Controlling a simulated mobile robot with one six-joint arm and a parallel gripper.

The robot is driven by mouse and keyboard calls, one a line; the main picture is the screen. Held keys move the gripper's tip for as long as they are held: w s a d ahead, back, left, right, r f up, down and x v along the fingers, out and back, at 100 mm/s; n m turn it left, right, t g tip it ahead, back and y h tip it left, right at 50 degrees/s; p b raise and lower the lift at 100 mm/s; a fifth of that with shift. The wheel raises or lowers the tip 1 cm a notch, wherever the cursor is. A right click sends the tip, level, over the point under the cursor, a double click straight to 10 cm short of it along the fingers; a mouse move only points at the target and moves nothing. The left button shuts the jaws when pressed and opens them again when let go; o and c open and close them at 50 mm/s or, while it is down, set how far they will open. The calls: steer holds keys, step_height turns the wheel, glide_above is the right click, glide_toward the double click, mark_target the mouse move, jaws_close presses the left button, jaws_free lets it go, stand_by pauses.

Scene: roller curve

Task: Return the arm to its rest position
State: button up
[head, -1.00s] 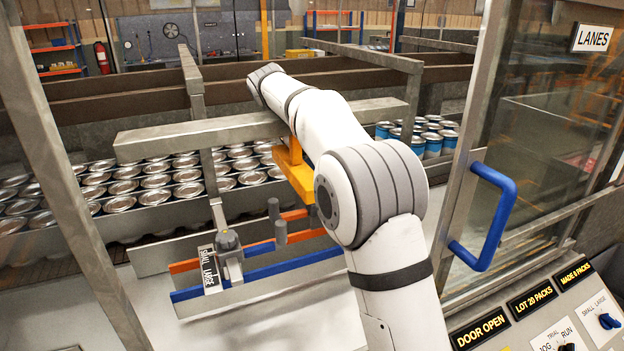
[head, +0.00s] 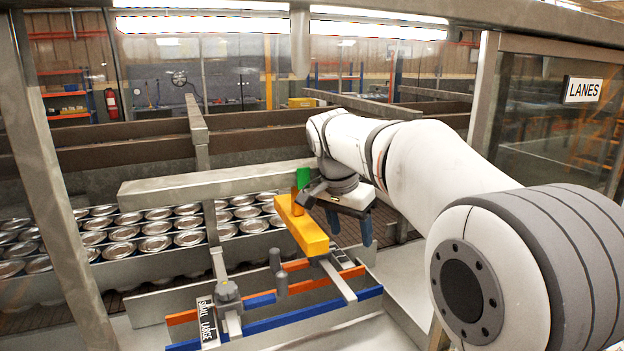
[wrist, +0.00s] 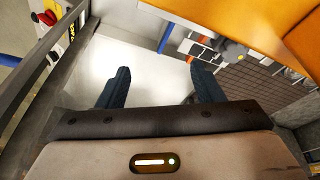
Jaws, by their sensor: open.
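My gripper (head: 350,230) hangs in the machine opening in the head view, just right of a yellow-orange block (head: 301,226) with a green piece on top. Its two dark blue fingers point down. In the wrist view my gripper (wrist: 160,85) has its fingers well apart with nothing between them, over a pale surface. My white arm (head: 430,165) reaches in from the right side of the head view. The orange block also shows close at the upper right of the wrist view (wrist: 255,22).
A grey crossbeam (head: 210,186) runs left of my gripper. Rows of silver cans (head: 125,232) stand behind it. Orange and blue rails (head: 290,315) lie below, by a SMALL/LARGE label (head: 208,320). The LANES door frame (head: 485,95) stands at right.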

steer(key=s+d+f+n, duration=0.2)
steer(key=s+f, duration=0.2)
steer(key=s, duration=0.4)
steer(key=s+d+f+n+t+y, duration=0.1)
steer(key=s+d+f+n, duration=0.2)
steer(key=s, duration=0.5)
steer(key=s+d+f+n+y, duration=0.1)
steer(key=s+d+f+n, duration=0.1)
steer(key=s+f, duration=0.4)
steer(key=s+n, duration=0.1)
steer(key=s, duration=0.2)
steer(key=shift+d, duration=0.3)
steer(key=shift+c, duration=0.3)
